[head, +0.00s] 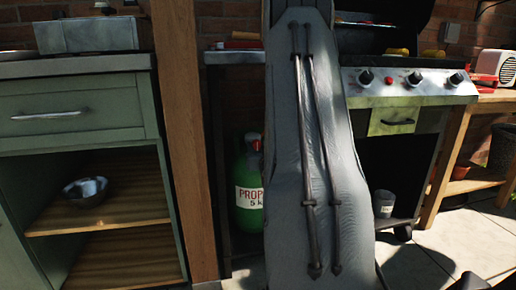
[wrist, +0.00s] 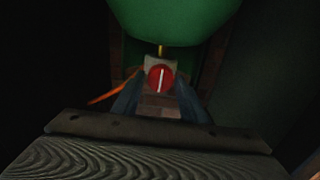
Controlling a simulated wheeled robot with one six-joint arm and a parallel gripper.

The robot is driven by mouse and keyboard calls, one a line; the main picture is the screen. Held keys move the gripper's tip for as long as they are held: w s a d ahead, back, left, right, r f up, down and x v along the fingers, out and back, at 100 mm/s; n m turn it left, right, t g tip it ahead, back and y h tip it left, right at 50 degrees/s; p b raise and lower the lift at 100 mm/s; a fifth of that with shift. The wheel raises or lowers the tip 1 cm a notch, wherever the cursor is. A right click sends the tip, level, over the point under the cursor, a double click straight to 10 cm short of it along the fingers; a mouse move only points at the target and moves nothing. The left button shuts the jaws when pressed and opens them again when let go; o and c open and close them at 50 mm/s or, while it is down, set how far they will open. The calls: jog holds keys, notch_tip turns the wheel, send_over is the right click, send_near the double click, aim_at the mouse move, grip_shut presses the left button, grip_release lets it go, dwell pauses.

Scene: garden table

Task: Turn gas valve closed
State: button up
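The green propane bottle (head: 248,190) stands under the counter in the head view, partly hidden behind my arm. A red part (head: 254,142) shows at its top. In the wrist view the bottle (wrist: 170,18) fills the top, with a brass stem and a pale block below it. The round red valve knob (wrist: 160,77) on that block has a white line running nearly upright in the picture. My gripper (wrist: 160,92) is open, one dark finger on each side, pointing at the knob. I cannot tell whether the fingers touch it. The head view does not show my gripper.
A wooden post (head: 184,130) stands left of the bottle, beside a green cabinet (head: 80,112). The grill (head: 400,85) is to the right. An orange hose (wrist: 112,92) runs left from the valve. The space around my gripper is dark and tight.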

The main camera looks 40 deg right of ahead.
jog(key=c, duration=0.6)
jog(key=shift+c, duration=0.2)
jog(key=shift+p, duration=0.35)
jog(key=m+p, duration=0.2)
jog(key=m, duration=0.1)
jog(key=shift+s+r+p, duration=0.1)
jog(key=shift+p, duration=0.3)
jog(key=m+p, duration=0.3)
jog(key=shift+m, duration=0.3)
jog(key=m+p, duration=0.4)
jog(key=shift+d+m, duration=0.1)
jog(key=shift+m, duration=0.2)
jog(key=m+p, duration=0.2)
jog(key=m, duration=0.1)
jog(key=m+p, duration=0.1)
jog(key=m, duration=0.1)
jog(key=shift+f, duration=0.3)
